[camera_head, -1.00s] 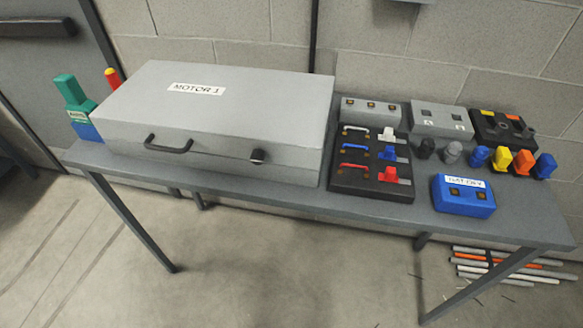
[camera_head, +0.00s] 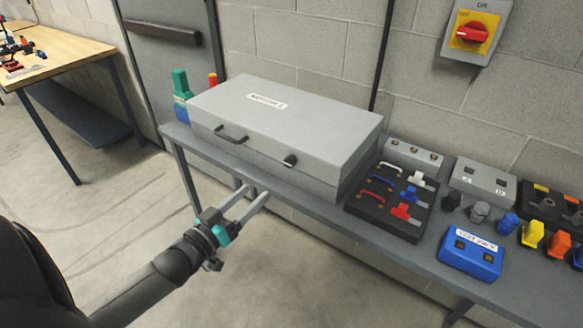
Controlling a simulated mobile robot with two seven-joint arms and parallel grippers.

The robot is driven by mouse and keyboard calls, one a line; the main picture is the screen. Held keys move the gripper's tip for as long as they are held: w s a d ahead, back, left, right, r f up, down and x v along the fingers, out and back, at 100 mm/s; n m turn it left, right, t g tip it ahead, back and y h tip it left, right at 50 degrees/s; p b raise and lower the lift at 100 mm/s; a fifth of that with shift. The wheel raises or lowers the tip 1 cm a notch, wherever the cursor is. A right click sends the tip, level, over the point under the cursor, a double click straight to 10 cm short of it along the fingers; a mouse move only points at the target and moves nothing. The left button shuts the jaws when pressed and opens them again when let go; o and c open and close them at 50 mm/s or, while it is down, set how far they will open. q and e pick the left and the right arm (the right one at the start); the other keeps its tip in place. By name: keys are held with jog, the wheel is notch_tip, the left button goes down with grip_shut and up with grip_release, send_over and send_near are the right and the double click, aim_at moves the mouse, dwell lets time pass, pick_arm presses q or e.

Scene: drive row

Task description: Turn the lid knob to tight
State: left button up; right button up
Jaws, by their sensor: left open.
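The large grey box labelled as a motor box (camera_head: 325,117) stands shut on the grey table. Its lid knob (camera_head: 290,160) is small and dark, on the front face right of the black handle (camera_head: 231,134). I cannot read the knob's setting. My left gripper (camera_head: 254,195) is open and empty, in front of the table and below the handle. It is apart from the box and the knob. My right gripper is not in view.
Right of the box lie a black tray (camera_head: 358,206) with coloured levers and a blue battery box (camera_head: 470,254). A red switch (camera_head: 473,32) is on the wall. A green bottle (camera_head: 180,84) stands left of the box. The floor in front is clear.

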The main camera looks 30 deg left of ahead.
aim_at(288, 164)
pick_arm(q)
jog(key=w, duration=0.4)
jog(key=w+b, duration=0.1)
jog(key=w, duration=0.4)
jog(key=w+d+b, duration=0.1)
jog(key=w, duration=0.3)
jog(key=shift+w+d, duration=0.1)
jog(key=shift+w, duration=0.1)
jog(key=shift+c, duration=0.3)
grip_shut()
